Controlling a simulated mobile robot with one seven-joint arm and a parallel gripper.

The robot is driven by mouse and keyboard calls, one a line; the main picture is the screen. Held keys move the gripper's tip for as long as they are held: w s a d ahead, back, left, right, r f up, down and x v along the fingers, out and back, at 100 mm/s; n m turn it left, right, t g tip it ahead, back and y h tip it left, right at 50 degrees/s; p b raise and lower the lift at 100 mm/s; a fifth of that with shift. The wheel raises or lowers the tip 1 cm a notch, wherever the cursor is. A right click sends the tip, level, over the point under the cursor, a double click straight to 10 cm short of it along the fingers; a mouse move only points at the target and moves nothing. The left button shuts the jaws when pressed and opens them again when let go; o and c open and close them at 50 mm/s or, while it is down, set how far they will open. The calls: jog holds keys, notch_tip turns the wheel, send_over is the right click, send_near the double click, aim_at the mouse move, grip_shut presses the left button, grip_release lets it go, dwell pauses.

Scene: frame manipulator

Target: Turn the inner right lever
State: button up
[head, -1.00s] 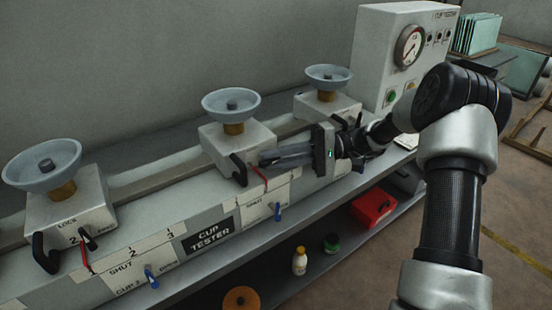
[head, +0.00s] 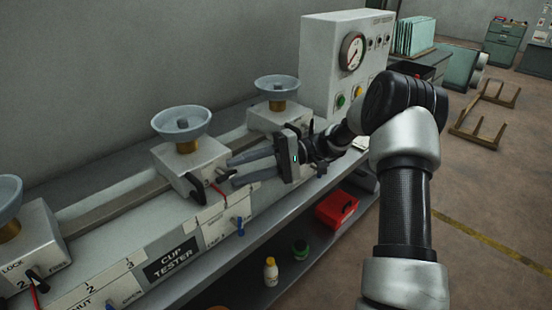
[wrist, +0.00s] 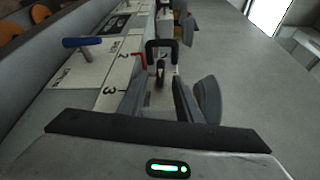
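The cup tester (head: 170,262) is a long pale bench unit with grey cups on blocks. The middle block (head: 180,160) carries a black looped handle (head: 196,188) at its front left and a small black lever (head: 222,177) at its front right, beside a thin red pointer. My gripper (head: 231,173) is open and empty, just right of this block, fingers pointing at it. In the wrist view the small black lever (wrist: 160,72) stands just beyond and between the parted fingertips (wrist: 158,88), with the looped handle (wrist: 162,46) behind. I cannot tell whether a finger touches it.
A blue-handled lever (head: 239,226) sticks out below on the front panel. The right block (head: 278,118) with its cup stands behind my gripper. A white gauge box (head: 325,60) is at the back right. A red box (head: 336,208) and a bottle (head: 270,271) are on the lower shelf.

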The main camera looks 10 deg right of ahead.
jog(key=v, duration=1.5)
jog(key=s+a+r+h, duration=0.7)
jog(key=s+a+h, duration=0.2)
jog(key=s+d+r+t+h, duration=0.15)
jog(key=s+t+h, duration=0.3)
jog(key=s, duration=0.55)
jog(key=s+d+t+h, duration=0.3)
jog(key=s+t+h, duration=0.15)
jog(key=s, duration=0.45)
notch_tip(320, 180, up, 13)
jog(key=y+p, duration=0.1)
jog(key=p, duration=1.2)
